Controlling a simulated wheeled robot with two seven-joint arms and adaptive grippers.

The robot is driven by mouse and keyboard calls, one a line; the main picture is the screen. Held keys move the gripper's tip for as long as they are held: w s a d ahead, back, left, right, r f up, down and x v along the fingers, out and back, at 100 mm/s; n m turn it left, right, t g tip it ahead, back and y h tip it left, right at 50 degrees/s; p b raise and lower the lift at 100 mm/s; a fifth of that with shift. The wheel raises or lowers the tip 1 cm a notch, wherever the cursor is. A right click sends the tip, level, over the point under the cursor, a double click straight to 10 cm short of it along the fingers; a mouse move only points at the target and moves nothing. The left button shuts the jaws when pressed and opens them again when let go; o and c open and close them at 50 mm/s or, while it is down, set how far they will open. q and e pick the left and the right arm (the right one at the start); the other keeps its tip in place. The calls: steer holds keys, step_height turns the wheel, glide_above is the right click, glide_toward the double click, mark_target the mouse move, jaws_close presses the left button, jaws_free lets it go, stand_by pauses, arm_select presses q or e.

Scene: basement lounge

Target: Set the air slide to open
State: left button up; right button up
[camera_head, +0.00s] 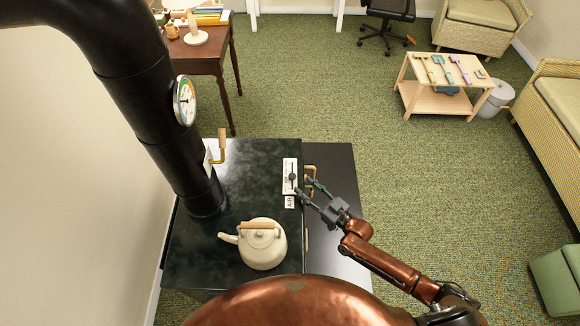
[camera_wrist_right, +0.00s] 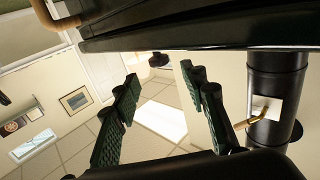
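The air slide (camera_head: 290,170) is a white plate with a dark slot and a black knob, on the right edge of the dark stove top. A white "AIR" label (camera_head: 290,202) sits just in front of it. The knob (camera_head: 292,177) is about midway along the slot; the end marks are too small to read. My right gripper (camera_head: 304,187) is open and empty, its fingertips just right of the plate; contact with the knob cannot be told. In the right wrist view its green fingers (camera_wrist_right: 160,70) are spread with nothing between them. My left gripper is not in view.
A cream kettle (camera_head: 262,246) stands on the stove top (camera_head: 240,165) near the front. A black flue pipe (camera_head: 150,100) with a gauge (camera_head: 184,100) rises at left. Brass-coloured handles (camera_head: 310,178) are beside my right gripper. Carpet (camera_head: 420,190) to the right is clear.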

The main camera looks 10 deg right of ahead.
mark_target(293, 176)
steer(key=shift+w+a, duration=0.25)
steer(key=shift+w, duration=0.1)
steer(key=x, duration=0.6)
steer(key=shift+r+b, duration=0.1)
steer(key=shift+b, duration=0.25)
steer(key=shift+w+a, duration=0.2)
steer(key=shift+w, duration=0.1)
steer(key=c, duration=0.8)
jaws_close()
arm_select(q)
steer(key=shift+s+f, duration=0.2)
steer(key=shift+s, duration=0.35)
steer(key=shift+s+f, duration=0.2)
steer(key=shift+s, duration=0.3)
arm_select(e)
steer(key=shift+d, duration=0.1)
